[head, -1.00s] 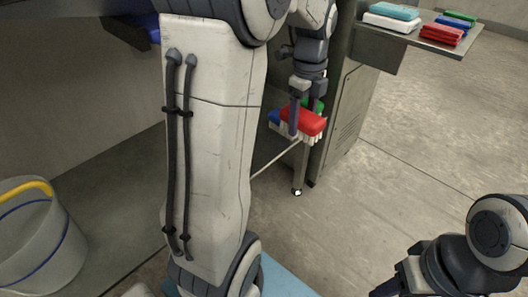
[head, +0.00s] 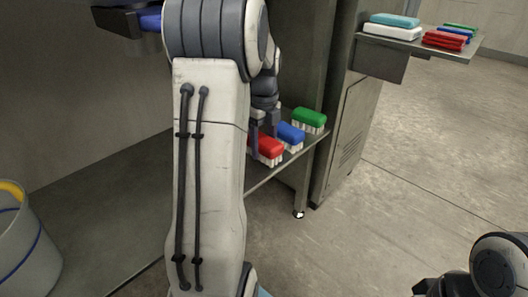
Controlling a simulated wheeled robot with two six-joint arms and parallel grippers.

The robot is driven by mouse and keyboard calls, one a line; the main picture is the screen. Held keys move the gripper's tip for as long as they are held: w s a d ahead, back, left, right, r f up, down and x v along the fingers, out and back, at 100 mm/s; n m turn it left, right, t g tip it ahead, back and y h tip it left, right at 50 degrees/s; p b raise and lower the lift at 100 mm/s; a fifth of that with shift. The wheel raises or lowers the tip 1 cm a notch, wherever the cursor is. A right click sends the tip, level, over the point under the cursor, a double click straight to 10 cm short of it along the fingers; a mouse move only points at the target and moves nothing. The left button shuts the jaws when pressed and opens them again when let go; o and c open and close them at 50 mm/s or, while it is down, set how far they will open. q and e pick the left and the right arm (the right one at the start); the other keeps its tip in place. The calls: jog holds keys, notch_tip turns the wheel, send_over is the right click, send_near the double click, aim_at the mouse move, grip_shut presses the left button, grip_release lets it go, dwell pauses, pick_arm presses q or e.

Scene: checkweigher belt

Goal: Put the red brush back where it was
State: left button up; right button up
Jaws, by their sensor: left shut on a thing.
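The red brush (head: 270,148), with white bristles pointing down, is at the near end of a row on the low shelf (head: 262,181). My left gripper (head: 264,143) reaches down over it and is shut on it; my left arm hides its left part. I cannot tell whether its bristles rest on the shelf. A blue brush (head: 291,134) stands just beyond it, and a green brush (head: 310,118) stands farther back. My right gripper is out of view; only part of my right arm shows at the lower right.
A grey cabinet (head: 350,135) stands right of the shelf. A side ledge (head: 420,42) holds a teal and white stack (head: 393,25) and red, blue and green items (head: 446,38). A bucket (head: 25,250) stands at the lower left. The floor at right is clear.

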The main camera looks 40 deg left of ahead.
aim_at(264, 139)
pick_arm(q)
jog(key=shift+f, duration=0.2)
jog(key=shift+f, duration=0.1)
jog(key=o, duration=1.3)
notch_tip(264, 139, up, 12)
jog(key=p, duration=0.6)
